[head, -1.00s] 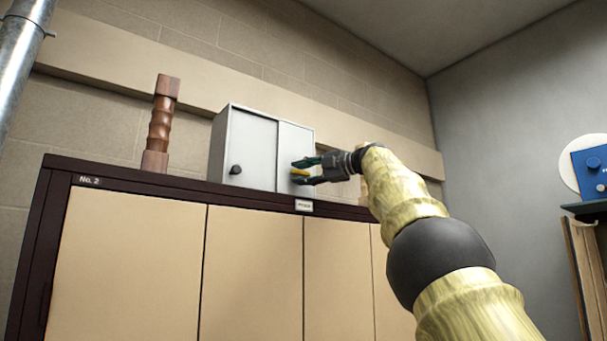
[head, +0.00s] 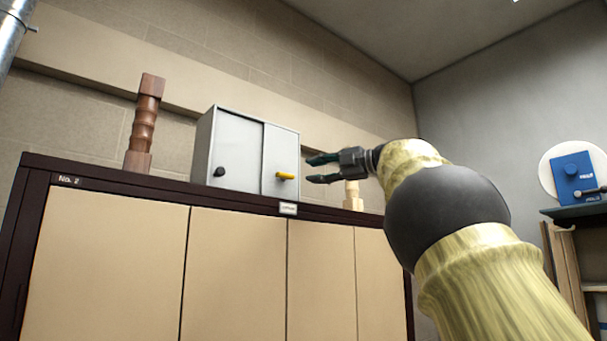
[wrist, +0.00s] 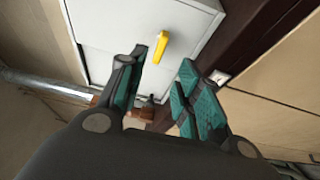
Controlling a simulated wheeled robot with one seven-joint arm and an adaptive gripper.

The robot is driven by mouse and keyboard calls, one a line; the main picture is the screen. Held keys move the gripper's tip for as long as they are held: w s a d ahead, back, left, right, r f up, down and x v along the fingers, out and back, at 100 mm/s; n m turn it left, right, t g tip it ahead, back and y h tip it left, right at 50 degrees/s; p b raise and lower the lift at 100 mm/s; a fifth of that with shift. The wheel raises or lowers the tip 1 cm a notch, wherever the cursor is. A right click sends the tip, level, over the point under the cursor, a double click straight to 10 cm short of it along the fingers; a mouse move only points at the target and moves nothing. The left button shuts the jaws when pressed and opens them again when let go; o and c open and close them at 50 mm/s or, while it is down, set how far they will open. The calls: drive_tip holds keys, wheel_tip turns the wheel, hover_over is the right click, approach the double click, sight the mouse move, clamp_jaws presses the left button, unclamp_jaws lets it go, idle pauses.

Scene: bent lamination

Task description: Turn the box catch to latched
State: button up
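A light grey box (head: 237,148) stands on top of a dark-framed cabinet. The yellow catch (head: 286,176) is on the right part of its front and lies about level, pointing right, in the head view. The catch also shows in the wrist view (wrist: 162,46), just beyond my fingertips. A round black knob (head: 219,172) is on the left part of the box front. My gripper (head: 308,170) is open and empty, to the right of the catch and apart from it. It also shows in the wrist view (wrist: 168,66) with its fingers spread.
The cabinet (head: 150,250) has tan doors and a small label (head: 288,208) on its top edge. A turned wooden post (head: 143,125) stands left of the box, and a pale wooden piece (head: 353,196) stands behind my gripper. A blue device (head: 575,178) is at far right.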

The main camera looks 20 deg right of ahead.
drive_tip(key=shift+v, duration=1.2)
